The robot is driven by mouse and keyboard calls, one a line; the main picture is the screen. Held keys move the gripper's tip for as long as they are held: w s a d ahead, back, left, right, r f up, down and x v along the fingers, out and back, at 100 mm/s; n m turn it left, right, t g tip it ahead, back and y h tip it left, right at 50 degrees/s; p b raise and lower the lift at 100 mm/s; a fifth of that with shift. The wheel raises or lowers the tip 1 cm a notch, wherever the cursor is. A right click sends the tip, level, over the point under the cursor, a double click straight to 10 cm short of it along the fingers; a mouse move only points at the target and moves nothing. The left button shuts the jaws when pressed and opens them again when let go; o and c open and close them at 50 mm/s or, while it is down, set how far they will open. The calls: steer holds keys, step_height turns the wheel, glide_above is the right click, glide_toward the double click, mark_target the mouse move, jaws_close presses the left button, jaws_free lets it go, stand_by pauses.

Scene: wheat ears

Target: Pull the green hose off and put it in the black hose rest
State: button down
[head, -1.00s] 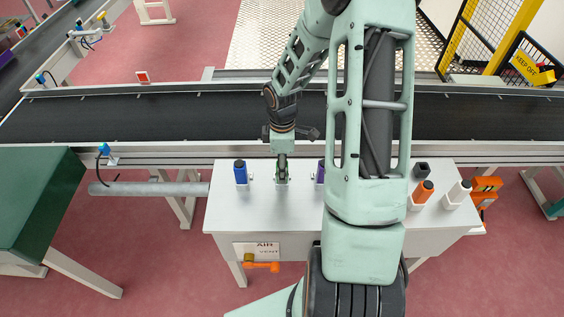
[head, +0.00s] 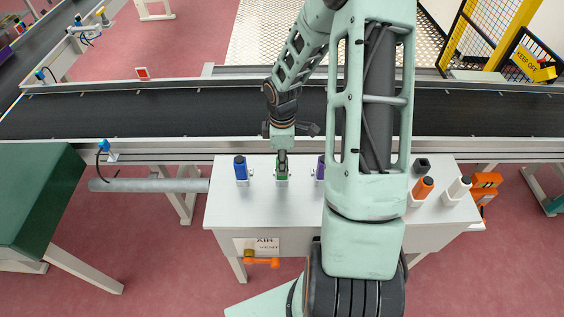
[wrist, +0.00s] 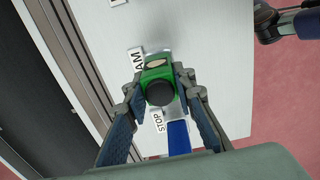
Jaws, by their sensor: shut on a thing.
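The green hose end (head: 282,177) stands at the back of the white table, between a blue one (head: 241,169) and a purple one (head: 320,168). My gripper (head: 282,166) points down over it and is shut on it. In the wrist view the green hose end (wrist: 158,75) with its round black top lies between the two fingers (wrist: 160,90). I cannot tell whether it is still seated on its fitting. A small black square rest (head: 422,165) stands at the right of the table, with its top apparently empty.
Orange (head: 423,189) and white (head: 459,189) pieces lean in holders near the black rest. My arm covers the table's middle. The conveyor (head: 200,112) runs behind the table. An orange-handled valve (head: 262,263) with an AIR VENT label is on the table's front.

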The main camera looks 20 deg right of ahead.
steer(key=shift+r+p, duration=0.55)
steer(key=shift+r, duration=0.1)
stand_by(0.4)
steer(key=c, duration=2.3)
jaws_free()
steer(key=shift+c, duration=0.2)
jaws_close()
steer(key=shift+r, duration=0.1)
steer(key=shift+r+p, duration=1)
steer(key=shift+r, duration=0.05)
